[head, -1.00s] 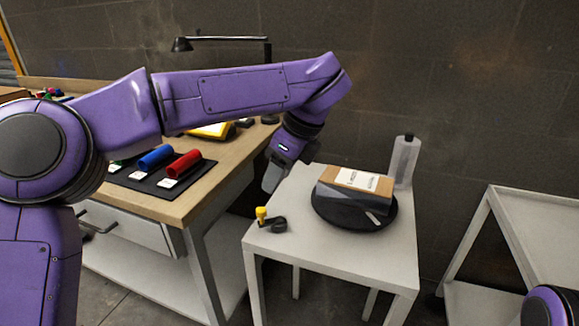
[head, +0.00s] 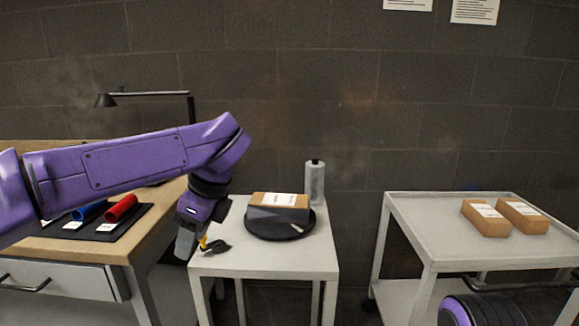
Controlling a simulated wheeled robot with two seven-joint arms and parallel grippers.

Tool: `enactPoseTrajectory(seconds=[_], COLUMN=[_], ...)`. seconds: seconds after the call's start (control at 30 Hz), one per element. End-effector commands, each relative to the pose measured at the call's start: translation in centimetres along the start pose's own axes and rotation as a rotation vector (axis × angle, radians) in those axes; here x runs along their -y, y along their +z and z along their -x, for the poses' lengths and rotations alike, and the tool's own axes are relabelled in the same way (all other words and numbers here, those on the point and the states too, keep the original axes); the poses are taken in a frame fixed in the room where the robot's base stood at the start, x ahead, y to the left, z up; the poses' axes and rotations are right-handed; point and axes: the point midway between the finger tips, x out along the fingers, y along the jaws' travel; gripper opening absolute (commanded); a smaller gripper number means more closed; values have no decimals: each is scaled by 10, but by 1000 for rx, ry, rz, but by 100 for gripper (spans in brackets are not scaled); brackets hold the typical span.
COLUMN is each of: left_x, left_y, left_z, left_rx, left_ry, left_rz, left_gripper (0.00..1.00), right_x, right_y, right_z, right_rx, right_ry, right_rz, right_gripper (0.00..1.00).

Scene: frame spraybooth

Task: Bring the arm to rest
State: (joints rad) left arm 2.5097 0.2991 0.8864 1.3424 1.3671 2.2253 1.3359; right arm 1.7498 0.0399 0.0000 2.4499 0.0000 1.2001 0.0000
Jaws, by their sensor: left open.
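My left arm reaches in from the left, raised, with its wrist bent down. My left gripper (head: 185,247) points down at the left edge of the small white table (head: 262,262). It is open and no object shows in it. It partly hides a small yellow and black item (head: 213,245) on the table; I cannot tell whether they touch. A part of my right arm shows at the bottom right, but its gripper is out of view.
A brown and grey box (head: 278,207) sits on a round black plate (head: 258,234), with a grey bottle (head: 315,182) behind. A workbench (head: 150,222) with blue and red cylinders (head: 121,208) stands left. A white cart (head: 412,223) with two cartons (head: 485,218) stands right.

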Motion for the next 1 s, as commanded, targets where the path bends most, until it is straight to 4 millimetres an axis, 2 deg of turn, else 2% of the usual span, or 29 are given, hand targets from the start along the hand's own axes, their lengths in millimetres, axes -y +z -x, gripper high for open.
enactPoseTrajectory(seconds=[0.17,0.37,0.47,0.57,0.67,0.77,0.8,0.87,0.9,0.97,1.0], left_x=[6,14,18,20,17,4,-7,-33,-56,-98,-128], left_y=[3,7,10,13,13,6,0,-12,-22,-38,-47], left_z=[-25,-66,-94,-132,-176,-232,-257,-297,-322,-355,-372], left_rx=[90,236,334,462,603,743,792,844,860,853,832], left_ry=[7,27,49,88,148,237,280,345,380,408,410], left_rz=[-93,-273,-416,-635,-935,-1364,-1581,-1946,-2207,-2583,-2814], left_gripper=[50,50,50,50,50,50,50,50,50,50,50], right_x=[0,-1,-1,-2,-2,-3,-4,-4,-5,-5,-6], right_y=[-2,-4,-6,-8,-11,-15,-17,-20,-22,-25,-26], right_z=[4,9,14,20,27,36,41,48,53,59,63], right_rx=[0,-1,0,0,0,0,0,0,0,0,0], right_ry=[0,0,0,0,0,0,0,0,0,0,0], right_rz=[0,0,0,0,0,0,0,0,0,0,0], right_gripper=[43,43,43,43,43,43,43,43,43,43,43])
